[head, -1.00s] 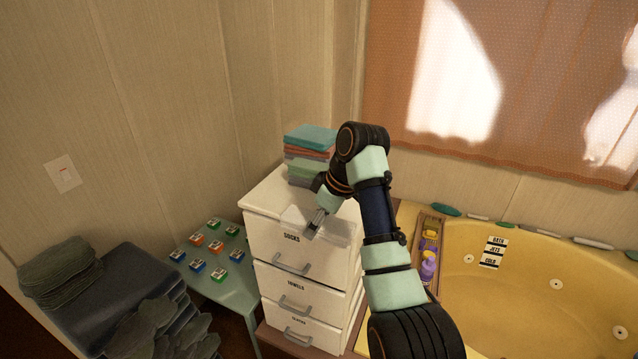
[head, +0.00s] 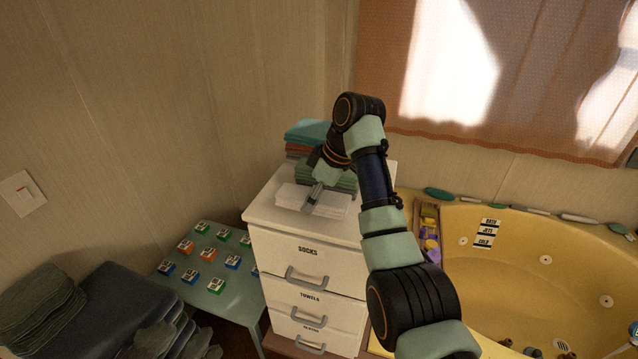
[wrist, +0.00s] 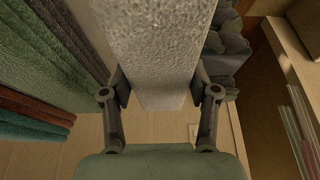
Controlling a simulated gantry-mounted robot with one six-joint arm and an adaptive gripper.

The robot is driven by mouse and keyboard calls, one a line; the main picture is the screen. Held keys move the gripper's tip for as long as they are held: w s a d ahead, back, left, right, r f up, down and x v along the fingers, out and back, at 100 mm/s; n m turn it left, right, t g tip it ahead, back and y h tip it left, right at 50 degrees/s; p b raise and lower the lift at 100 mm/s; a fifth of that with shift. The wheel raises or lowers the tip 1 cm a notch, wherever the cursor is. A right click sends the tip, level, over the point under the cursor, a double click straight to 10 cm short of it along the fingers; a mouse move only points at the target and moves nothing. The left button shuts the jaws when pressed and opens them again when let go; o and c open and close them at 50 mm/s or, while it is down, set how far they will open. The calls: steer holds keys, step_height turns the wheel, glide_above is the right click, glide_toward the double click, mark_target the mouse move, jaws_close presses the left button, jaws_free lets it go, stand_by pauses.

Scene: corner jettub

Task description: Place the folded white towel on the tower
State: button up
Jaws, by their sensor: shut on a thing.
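The folded white towel (head: 335,206) is over the top of the white drawer tower (head: 262,214), in front of the stacked towels. In the wrist view the towel (wrist: 160,45) sits between the two fingers of my gripper (wrist: 162,92). I cannot tell whether the towel touches the tower's top. A stack of teal, red and other folded towels (head: 306,132) stands at the back of the top, with green towels (head: 342,178) partly hidden behind my wrist.
The tower's drawers carry labels such as SOCKS (head: 308,251). A green table (head: 212,306) with several coloured blocks is at left. Dark towels (head: 115,300) lie front left. The yellow tub (head: 500,275) and a wooden caddy (head: 417,226) are at right. Wall and curtain stand behind.

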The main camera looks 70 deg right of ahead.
steer(key=shift+f+p, duration=0.3)
steer(key=shift+f, duration=1.25)
steer(key=shift+f, duration=0.15)
steer(key=o, duration=1.2)
steer(key=shift+r, duration=0.45)
steer(key=shift+v, duration=1.75)
steer(key=shift+s, duration=0.15)
